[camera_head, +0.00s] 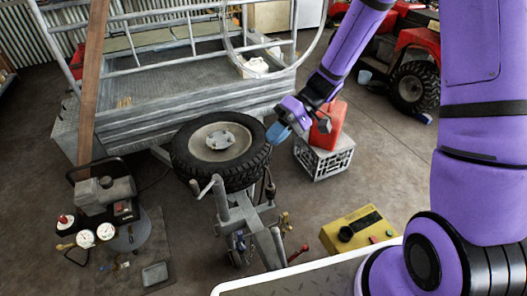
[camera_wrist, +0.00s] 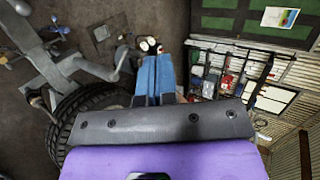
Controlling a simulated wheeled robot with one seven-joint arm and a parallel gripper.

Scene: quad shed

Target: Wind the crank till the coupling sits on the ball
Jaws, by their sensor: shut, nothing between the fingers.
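The bare metal crank (camera_head: 207,186) tops the upright jack post (camera_head: 222,203) on the trailer's drawbar, in front of the spare tyre. In the wrist view the crank (camera_wrist: 117,64) shows left of my fingers. My gripper (camera_head: 277,131) has blue fingers, shut and empty, right of the tyre and apart from the crank. The fingers also show in the wrist view (camera_wrist: 154,75). The drawbar's front end (camera_head: 268,245) runs toward my base. I cannot make out the coupling or ball clearly, nor whether they touch.
The spare tyre (camera_head: 188,155) lies between my gripper and the crank. A red can (camera_head: 329,126) stands on a grey crate (camera_head: 325,158) close by. A compressor (camera_head: 105,200) stands left, a yellow box (camera_head: 360,229) right. A red-handled part (camera_head: 298,253) is near the drawbar.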

